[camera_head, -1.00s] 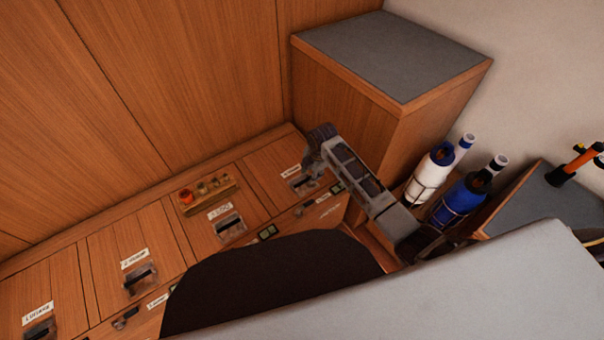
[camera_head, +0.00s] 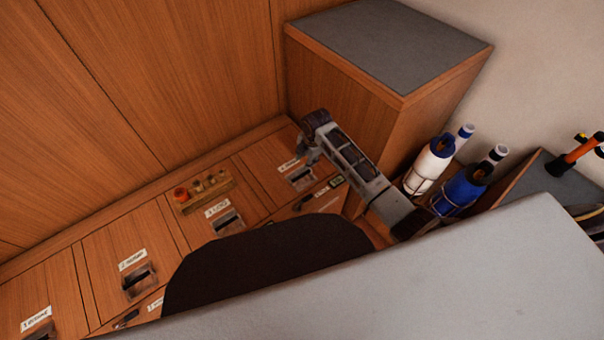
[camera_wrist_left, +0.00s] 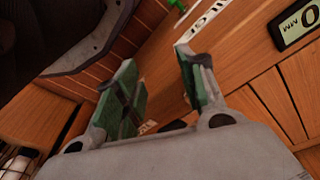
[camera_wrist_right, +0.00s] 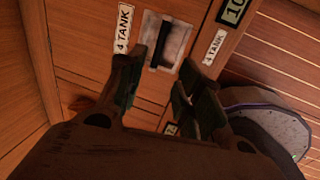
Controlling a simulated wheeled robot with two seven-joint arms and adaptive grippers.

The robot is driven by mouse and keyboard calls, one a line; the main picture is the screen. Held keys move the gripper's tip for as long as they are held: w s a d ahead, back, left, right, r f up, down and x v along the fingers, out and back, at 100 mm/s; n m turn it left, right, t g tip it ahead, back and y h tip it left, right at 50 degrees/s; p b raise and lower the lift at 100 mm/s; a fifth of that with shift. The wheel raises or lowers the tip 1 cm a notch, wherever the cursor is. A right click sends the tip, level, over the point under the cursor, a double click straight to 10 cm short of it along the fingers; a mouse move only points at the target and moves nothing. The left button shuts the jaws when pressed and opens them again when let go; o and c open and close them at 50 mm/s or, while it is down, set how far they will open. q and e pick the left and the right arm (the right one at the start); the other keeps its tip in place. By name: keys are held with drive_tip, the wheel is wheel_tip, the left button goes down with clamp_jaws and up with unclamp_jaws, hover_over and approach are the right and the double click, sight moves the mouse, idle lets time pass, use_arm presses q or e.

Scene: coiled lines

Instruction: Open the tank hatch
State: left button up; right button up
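The tank hatch (camera_head: 268,173) is a wooden lid at the far right end of the bench, with a white label. It lies flush and looks shut. Its recessed dark handle (camera_head: 300,179) also shows in the right wrist view (camera_wrist_right: 161,54), beside a "4 TANK" label (camera_wrist_right: 124,28). My right gripper (camera_head: 308,156) is above the hatch near the handle, partly overlapping the hatch's edge in the head view. In the right wrist view its fingers (camera_wrist_right: 160,92) are apart, empty, with the handle beyond them. My left gripper (camera_wrist_left: 160,85) is open and empty; the head view does not show it.
Several other labelled hatches, such as one marked 3 (camera_head: 228,222), run leftward. A small tray of objects (camera_head: 203,190) lies behind it. A grey-topped cabinet (camera_head: 390,42) rises beside the right arm. White (camera_head: 428,168) and blue (camera_head: 462,190) bottles stand to the right.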

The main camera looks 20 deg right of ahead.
use_arm(q)
drive_tip(key=shift+r, duration=0.15)
use_arm(e)
drive_tip(key=shift+f, duration=0.15)
drive_tip(key=b, duration=0.4)
approach(302, 175)
drive_tip(key=f, duration=0.4)
drive_tip(key=w+f, duration=0.1)
drive_tip(key=f, duration=0.1)
drive_tip(key=shift+a, duration=0.3)
drive_tip(key=shift+w+f+b, duration=0.1)
drive_tip(key=shift+f+b, duration=0.3)
drive_tip(key=shift+f, duration=0.3)
use_arm(q)
wheel_tip(302, 175, up, 8)
drive_tip(key=w+d+t, duration=0.1)
drive_tip(key=shift+d+h, duration=0.35)
drive_tip(key=shift+h, duration=0.05)
use_arm(e)
drive_tip(key=shift+w+f, duration=0.1)
drive_tip(key=shift+f, duration=0.35)
use_arm(q)
drive_tip(key=shift+r, duration=0.15)
use_arm(e)
clamp_jaws()
use_arm(q)
drive_tip(key=shift+f, duration=0.3)
